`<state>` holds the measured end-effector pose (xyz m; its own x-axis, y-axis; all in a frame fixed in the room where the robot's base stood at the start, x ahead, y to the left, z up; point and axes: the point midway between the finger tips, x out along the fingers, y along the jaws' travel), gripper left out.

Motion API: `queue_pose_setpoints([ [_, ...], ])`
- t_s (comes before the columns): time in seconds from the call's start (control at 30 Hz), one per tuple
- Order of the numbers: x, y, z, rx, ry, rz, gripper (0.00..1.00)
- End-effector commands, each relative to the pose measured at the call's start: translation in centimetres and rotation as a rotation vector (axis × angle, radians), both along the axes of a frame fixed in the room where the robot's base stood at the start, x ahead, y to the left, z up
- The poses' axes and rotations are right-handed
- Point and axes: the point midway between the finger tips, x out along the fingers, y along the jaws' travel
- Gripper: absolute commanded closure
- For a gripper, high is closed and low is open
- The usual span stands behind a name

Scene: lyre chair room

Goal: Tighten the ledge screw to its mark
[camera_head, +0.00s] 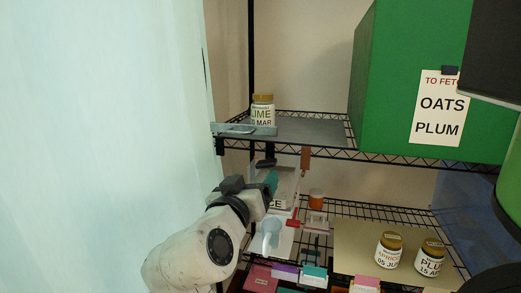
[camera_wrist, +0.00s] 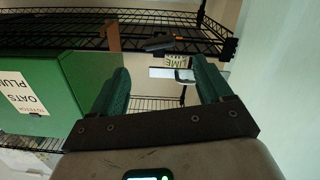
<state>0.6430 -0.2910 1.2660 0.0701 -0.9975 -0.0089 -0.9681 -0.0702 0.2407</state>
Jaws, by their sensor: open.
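A dark knob, apparently the ledge screw (camera_head: 265,162), sits under the upper wire shelf near its left end. In the wrist view the same dark knob (camera_wrist: 157,43) lies beyond my fingertips, with a small orange patch at one end that may be the mark. A grey metal ledge (camera_head: 232,131) is at the shelf's left front corner. My gripper (camera_head: 271,178) is just below the knob, its green fingers pointing up. In the wrist view my gripper (camera_wrist: 162,75) is open, with nothing between the fingers and a gap to the knob.
A lime jar (camera_head: 262,112) stands on the upper shelf behind the ledge. A green box (camera_head: 390,70) with a label fills the right. A brown block (camera_head: 305,158) hangs at the shelf edge. Two jars (camera_head: 389,250) (camera_head: 430,257) and small items stand below. A pale curtain or wall (camera_head: 100,120) is at left.

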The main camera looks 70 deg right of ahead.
Motion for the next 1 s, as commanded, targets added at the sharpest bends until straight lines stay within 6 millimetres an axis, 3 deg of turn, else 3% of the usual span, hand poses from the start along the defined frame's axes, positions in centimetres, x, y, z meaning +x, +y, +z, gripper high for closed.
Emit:
queue_pose_setpoints([
  [0.23, -0.2, -0.8, 0.0, -0.011, 0.009, 0.008, 0.21],
  [0.7, 0.4, -8.7, 0.0, -0.009, 0.01, 0.005, 0.21],
  [1.0, 0.6, -10.5, -0.1, -0.01, 0.007, 0.009, 0.21],
])
